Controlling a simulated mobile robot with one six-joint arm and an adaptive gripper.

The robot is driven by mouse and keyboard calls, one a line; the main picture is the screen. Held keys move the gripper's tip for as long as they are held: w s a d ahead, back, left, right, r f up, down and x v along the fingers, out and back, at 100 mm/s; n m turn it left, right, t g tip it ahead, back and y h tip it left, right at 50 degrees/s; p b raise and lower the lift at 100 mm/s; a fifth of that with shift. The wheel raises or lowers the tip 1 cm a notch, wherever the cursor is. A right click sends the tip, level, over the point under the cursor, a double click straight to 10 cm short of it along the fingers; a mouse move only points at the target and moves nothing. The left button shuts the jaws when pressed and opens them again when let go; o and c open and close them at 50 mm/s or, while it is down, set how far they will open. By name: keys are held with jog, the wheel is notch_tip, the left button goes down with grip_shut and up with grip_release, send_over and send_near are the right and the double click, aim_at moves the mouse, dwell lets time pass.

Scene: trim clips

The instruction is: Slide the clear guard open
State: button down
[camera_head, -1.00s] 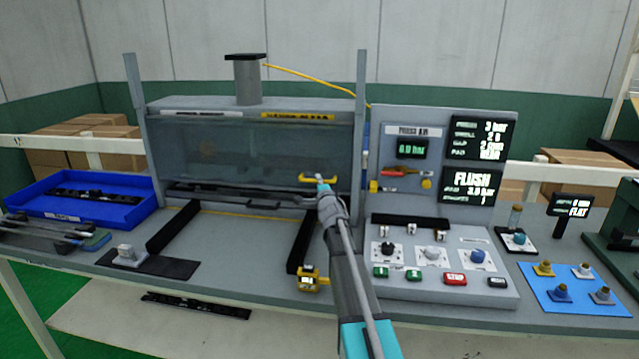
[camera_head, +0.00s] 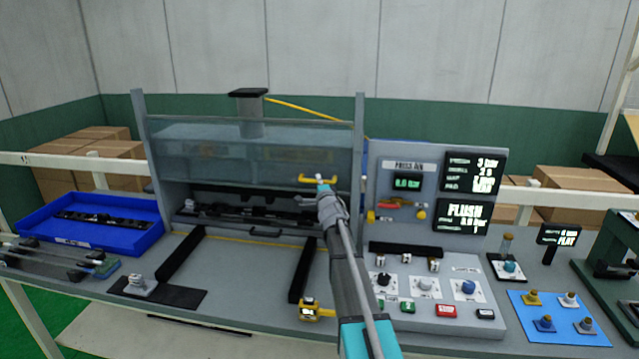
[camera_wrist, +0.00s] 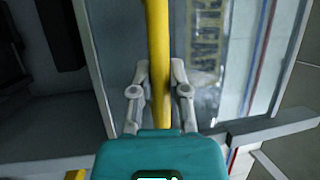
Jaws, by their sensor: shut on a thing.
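The clear guard (camera_head: 240,158) is a see-through panel across the front of the grey press housing. Its lower edge stands above a dark opening, where a black part (camera_head: 245,208) lies inside. A yellow handle (camera_head: 311,180) sits at the guard's lower right. My gripper (camera_head: 322,183) is at that handle. In the wrist view the handle shows as a yellow bar (camera_wrist: 158,60) between the two fingers of my gripper (camera_wrist: 160,85), which are shut on it. The far side of the handle's grip is hidden by my gripper in the head view.
Two grey uprights, left (camera_head: 150,150) and right (camera_head: 359,140), flank the guard. A control panel (camera_head: 400,260) with knobs and buttons stands close on the right. A blue tray (camera_head: 75,240) lies left. A yellow-and-black block (camera_head: 312,310) sits at the bench's front edge.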

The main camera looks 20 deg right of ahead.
jog(key=shift+r, duration=0.45)
jog(key=c, duration=0.6)
grip_release()
jog(key=shift+f, duration=0.25)
